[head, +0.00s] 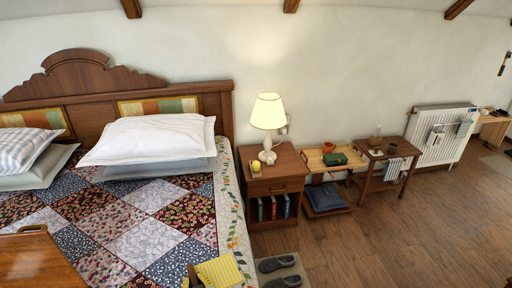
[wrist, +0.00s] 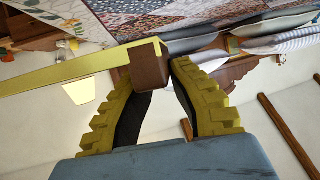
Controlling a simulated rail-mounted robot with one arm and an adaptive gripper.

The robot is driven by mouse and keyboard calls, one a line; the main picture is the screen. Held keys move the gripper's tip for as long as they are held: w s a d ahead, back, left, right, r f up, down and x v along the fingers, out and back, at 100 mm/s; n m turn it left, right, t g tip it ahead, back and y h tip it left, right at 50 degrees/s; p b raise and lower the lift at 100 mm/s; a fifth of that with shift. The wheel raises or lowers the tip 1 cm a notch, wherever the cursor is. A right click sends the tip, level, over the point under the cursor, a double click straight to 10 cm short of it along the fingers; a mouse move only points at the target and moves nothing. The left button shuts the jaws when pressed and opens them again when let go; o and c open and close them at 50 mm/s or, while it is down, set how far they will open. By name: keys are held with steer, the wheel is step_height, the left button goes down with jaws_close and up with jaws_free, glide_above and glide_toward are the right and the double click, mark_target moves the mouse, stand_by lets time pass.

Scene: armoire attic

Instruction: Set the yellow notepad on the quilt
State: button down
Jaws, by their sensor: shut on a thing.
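The yellow notepad (head: 220,272) shows at the bottom of the head view, with ruled lines on its face and a brown end at its left. In the wrist view the notepad (wrist: 65,75) is seen nearly edge-on, with its brown end between the fingertips of my gripper (wrist: 163,74). My gripper is shut on that end. The patchwork quilt (head: 142,243) covers the bed. The notepad appears over the quilt's right floral border; the frames do not clearly show whether it touches the quilt. Most of my gripper is out of the head view.
A wooden tray (head: 38,262) lies on the quilt at left. Pillows (head: 155,138) lie at the headboard. A nightstand (head: 270,180) with a lit lamp (head: 267,112) stands right of the bed, slippers (head: 280,265) on the floor. The quilt's middle is clear.

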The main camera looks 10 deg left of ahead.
mark_target(238, 282)
steer(key=w+d+m+h, duration=0.1)
steer(key=d, duration=0.3)
steer(key=w+d+m+t+h, duration=0.1)
steer(key=d, duration=0.3)
steer(key=w+d+m+h, duration=0.1)
steer(key=d, duration=0.3)
steer(key=shift+w+d+f+m+t+h, duration=0.1)
steer(key=shift+w+d+m+t+h, duration=0.05)
steer(key=shift+d+m+t+h, duration=0.2)
steer(key=d+m+h, duration=0.3)
steer(key=d+h, duration=0.1)
steer(key=d, duration=0.8)
steer(key=s+r+p, duration=0.8)
steer(key=s+p, duration=0.2)
steer(key=p, duration=0.2)
steer(key=shift+s+r+t+p, duration=0.15)
steer(key=shift+r+t+p, duration=0.2)
steer(key=shift+r, duration=0.05)
